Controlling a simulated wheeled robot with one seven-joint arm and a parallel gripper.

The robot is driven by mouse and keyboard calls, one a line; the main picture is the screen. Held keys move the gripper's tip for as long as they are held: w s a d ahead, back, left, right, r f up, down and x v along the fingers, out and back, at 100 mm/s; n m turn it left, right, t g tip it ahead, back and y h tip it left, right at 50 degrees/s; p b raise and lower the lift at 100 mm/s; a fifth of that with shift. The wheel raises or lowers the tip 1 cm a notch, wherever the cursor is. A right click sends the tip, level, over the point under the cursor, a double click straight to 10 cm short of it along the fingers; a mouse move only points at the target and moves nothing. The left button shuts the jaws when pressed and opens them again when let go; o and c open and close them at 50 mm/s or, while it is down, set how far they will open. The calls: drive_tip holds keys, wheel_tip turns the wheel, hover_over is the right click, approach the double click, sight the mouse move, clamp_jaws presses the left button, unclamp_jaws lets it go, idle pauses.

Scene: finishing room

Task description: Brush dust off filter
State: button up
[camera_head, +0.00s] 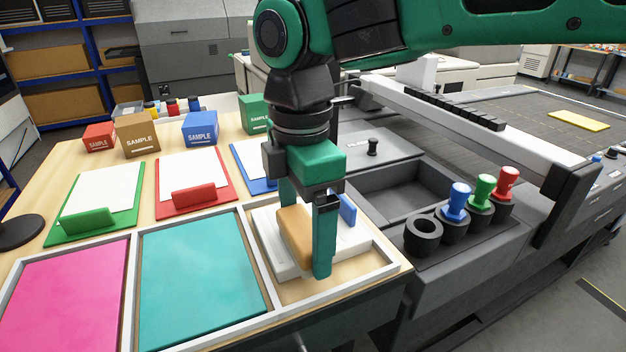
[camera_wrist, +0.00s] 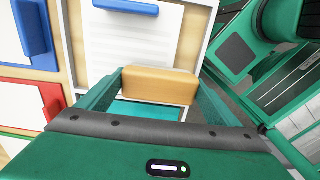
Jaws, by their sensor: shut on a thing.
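My gripper (camera_head: 305,236) points down over the right compartment of the framed tray (camera_head: 262,262). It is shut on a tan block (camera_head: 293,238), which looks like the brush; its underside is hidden. The block also shows between my fingers (camera_wrist: 160,90) in the wrist view (camera_wrist: 158,84). The white ribbed filter (camera_head: 264,222), with a blue tab (camera_head: 348,209) at its right side, lies in that compartment under my gripper. It fills the top of the wrist view (camera_wrist: 130,45). I cannot tell whether the block touches the filter, and no dust is clear to see.
Left in the tray lie a teal panel (camera_head: 200,265) and a pink panel (camera_head: 66,295). Green (camera_head: 95,205), red (camera_head: 192,185) and blue clipboards lie behind. Right of the tray are a grey open bin (camera_head: 400,188) and a rack (camera_head: 470,235) with coloured-handled tools.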

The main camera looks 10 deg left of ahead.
drive_tip(key=shift+r, duration=4.15)
